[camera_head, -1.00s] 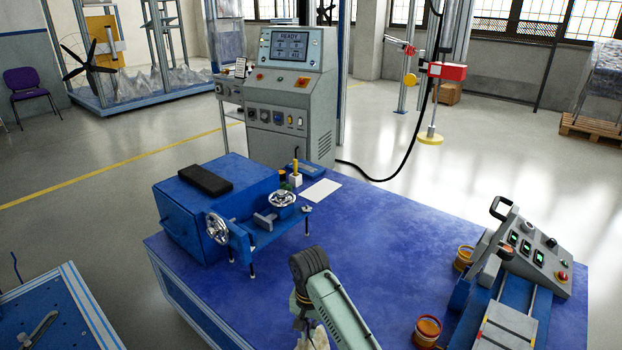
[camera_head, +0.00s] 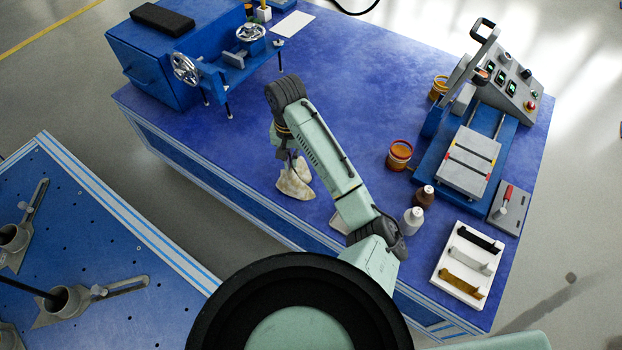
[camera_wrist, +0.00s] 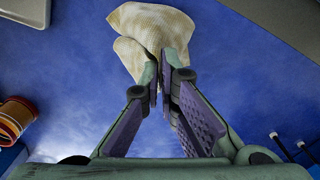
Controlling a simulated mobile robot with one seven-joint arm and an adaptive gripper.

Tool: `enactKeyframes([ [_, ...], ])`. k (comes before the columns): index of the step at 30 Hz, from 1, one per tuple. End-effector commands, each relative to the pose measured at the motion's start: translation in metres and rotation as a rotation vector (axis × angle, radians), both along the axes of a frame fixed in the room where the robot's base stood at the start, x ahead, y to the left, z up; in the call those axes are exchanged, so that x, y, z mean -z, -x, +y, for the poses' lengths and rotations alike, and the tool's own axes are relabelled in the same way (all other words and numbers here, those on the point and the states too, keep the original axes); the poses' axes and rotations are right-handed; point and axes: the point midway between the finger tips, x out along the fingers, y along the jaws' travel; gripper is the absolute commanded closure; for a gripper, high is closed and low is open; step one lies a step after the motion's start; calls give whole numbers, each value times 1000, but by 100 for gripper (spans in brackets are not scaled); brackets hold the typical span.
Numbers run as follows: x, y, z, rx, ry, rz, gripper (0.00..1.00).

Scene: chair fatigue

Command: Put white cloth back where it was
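The white cloth (camera_head: 294,184) is a creased, off-white piece at the middle of the blue table, below my gripper (camera_head: 288,152). In the wrist view the cloth (camera_wrist: 150,32) spreads out beyond the fingertips, with its near edge between them. My gripper (camera_wrist: 162,78) is nearly closed there and pinches that edge. Whether the cloth's lower part touches the table is hard to tell.
A blue vise-like machine (camera_head: 150,55) stands at the table's back left. An orange-rimmed jar (camera_head: 399,154), a control-panel machine (camera_head: 508,85), bottles (camera_head: 412,221) and a white tray (camera_head: 444,270) with strips stand on the right. The table's middle is largely clear.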

Motion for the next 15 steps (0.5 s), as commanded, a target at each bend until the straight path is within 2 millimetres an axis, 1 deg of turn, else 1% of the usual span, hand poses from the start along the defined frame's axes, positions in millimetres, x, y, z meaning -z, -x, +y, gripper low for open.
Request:
enactKeyframes([
  [4,-7,-5,3,0,1,1,100],
  [8,-23,-20,13,-3,1,1,100],
  [12,-42,-47,30,-4,3,2,100],
  [15,-48,-69,43,-4,2,2,100],
])
